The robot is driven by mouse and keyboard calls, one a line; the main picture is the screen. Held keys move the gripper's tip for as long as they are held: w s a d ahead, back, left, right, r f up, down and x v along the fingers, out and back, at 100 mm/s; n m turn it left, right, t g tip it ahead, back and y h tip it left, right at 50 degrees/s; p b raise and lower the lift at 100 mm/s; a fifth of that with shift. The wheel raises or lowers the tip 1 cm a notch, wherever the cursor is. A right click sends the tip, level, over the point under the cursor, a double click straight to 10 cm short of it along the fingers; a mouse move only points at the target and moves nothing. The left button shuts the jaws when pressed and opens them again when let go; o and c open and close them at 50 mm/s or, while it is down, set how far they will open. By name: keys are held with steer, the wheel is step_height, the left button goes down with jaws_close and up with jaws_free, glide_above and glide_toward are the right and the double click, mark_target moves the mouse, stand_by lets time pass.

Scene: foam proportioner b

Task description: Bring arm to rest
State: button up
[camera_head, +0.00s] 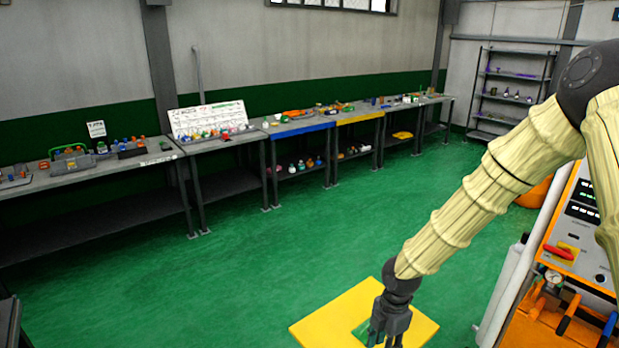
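My arm, in a pale yellow ribbed cover, reaches down from the upper right of the head view. My gripper (388,338) hangs at its end near the bottom edge, pointing down. It is in front of a yellow panel (340,308) low in the picture. The fingertips are cut off or too small to tell whether they are apart. I see nothing clearly held in it. An orange machine (535,325) with a control panel (585,215), a gauge and coloured handles stands close on the right, partly hidden by my arm.
Workbenches (225,145) with several small items run along the back wall. A dark shelf rack (510,90) stands at the far right. The green floor (270,240) between the benches and my arm is clear.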

steer(key=s+a+f+m+y+b, duration=0.25)
steer(key=s+f+m+b, duration=0.25)
steer(key=s+f+m, duration=1.05)
steer(key=s+d+f+m+h+b, duration=0.1)
steer(key=s+d+f+m+b, duration=0.1)
steer(key=s+f, duration=0.5)
steer(key=s+d+f+m+h+b, duration=0.1)
steer(key=s+d+f+m, duration=0.4)
steer(key=s, duration=0.6)
steer(key=shift+f+m+t+h+b, duration=0.35)
steer(key=shift+f+m+h, duration=0.3)
steer(key=shift+f, duration=0.55)
steer(key=shift+d, duration=0.1)
